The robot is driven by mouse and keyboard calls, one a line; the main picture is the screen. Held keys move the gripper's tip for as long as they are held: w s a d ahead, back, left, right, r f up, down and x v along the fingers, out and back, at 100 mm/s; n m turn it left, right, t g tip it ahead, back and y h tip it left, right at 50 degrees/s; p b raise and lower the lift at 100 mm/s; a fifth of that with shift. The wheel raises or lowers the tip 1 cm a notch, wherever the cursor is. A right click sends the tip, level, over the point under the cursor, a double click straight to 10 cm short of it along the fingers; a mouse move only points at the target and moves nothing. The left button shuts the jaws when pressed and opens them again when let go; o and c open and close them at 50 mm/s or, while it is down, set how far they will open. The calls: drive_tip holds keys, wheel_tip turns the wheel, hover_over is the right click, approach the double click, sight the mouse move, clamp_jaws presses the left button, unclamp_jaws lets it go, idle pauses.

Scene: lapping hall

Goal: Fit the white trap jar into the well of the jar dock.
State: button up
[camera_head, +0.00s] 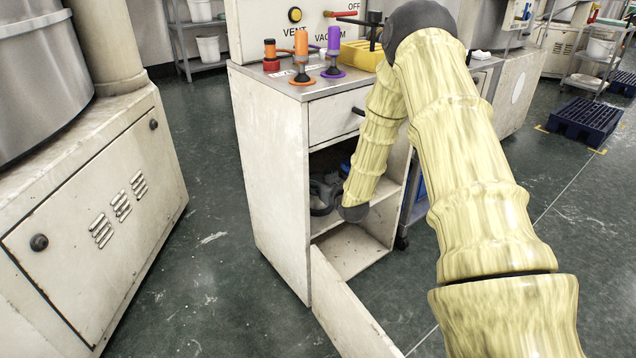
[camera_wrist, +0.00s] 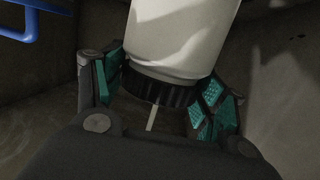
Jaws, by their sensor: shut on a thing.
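The white trap jar (camera_wrist: 182,38) fills the upper middle of the wrist view, with a black ribbed collar (camera_wrist: 160,90) at its near end and a thin pale stem below that. My gripper (camera_wrist: 162,86) is shut on it, with green pads on both sides of the jar by the collar. In the head view my gripper (camera_head: 322,196) is a dark shape inside the open cabinet (camera_head: 268,185); the jar cannot be made out there. I cannot pick out the jar dock or its well in either view.
The cabinet's door (camera_head: 350,318) hangs open at the front. A shelf (camera_head: 328,222) and side walls close in around my gripper. A blue bar (camera_wrist: 32,22) shows at the wrist view's upper left. Orange (camera_head: 301,50) and purple (camera_head: 333,48) handled items stand on the cabinet top.

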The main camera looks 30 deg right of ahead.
drive_tip(key=o, duration=1.4)
drive_tip(key=shift+r, duration=0.1)
drive_tip(key=shift+o, duration=0.2)
drive_tip(key=shift+s, duration=0.1)
drive_tip(key=p+v, duration=0.3)
drive_tip(key=v, duration=0.8)
drive_tip(key=shift+s, duration=0.4)
